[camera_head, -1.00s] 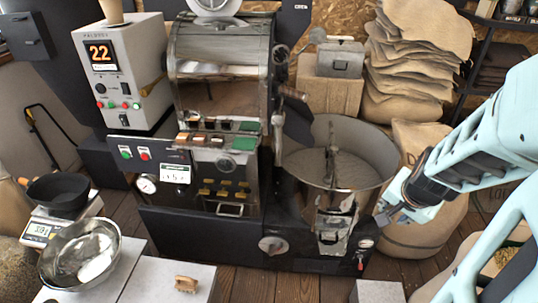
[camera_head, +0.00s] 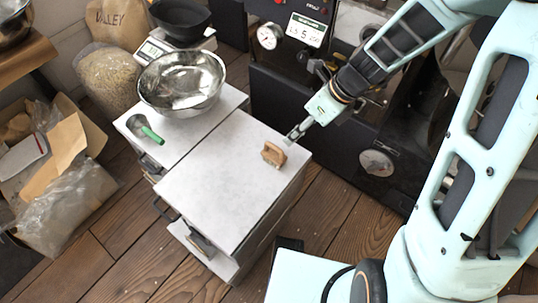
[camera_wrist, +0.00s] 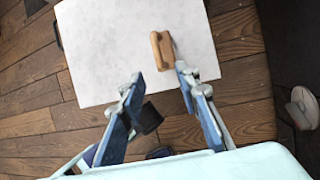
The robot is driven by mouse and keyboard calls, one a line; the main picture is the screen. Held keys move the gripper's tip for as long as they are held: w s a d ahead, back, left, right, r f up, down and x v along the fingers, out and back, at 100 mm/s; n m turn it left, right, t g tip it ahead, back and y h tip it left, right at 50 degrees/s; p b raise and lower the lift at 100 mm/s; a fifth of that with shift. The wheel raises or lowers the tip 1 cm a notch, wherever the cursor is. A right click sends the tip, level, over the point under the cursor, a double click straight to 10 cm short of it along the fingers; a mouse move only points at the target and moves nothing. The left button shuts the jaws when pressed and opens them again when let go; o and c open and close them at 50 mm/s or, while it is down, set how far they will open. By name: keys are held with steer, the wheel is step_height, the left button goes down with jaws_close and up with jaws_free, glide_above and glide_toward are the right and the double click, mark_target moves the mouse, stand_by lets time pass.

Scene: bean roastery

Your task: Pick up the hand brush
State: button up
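The hand brush appears to be the small tan wooden piece (camera_head: 273,153) lying near the right edge of a pale grey cabinet top (camera_head: 215,180). In the wrist view the brush (camera_wrist: 160,50) lies beyond the fingertips, between them but closer to the right finger, with a dark strip along its right side. My gripper (camera_head: 298,131) is above and slightly right of the brush in the head view, apart from it. In the wrist view my gripper (camera_wrist: 158,76) is open, with nothing between its fingers.
A steel bowl (camera_head: 182,80) and a green-handled tool (camera_head: 150,133) sit on the adjoining cabinet top at left. A black pan (camera_head: 180,18) stands on a scale behind. The dark roaster (camera_head: 340,125) stands beyond the cabinet. The cabinet top around the brush is clear.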

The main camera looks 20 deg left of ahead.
mark_target(280, 149)
steer(key=b+x, duration=0.5)
steer(key=x, duration=0.5)
steer(key=shift+s+a+f, duration=0.1)
steer(key=shift+a+f, duration=0.05)
steer(key=shift+f, duration=0.1)
steer(key=shift+r, duration=0.1)
jaws_close()
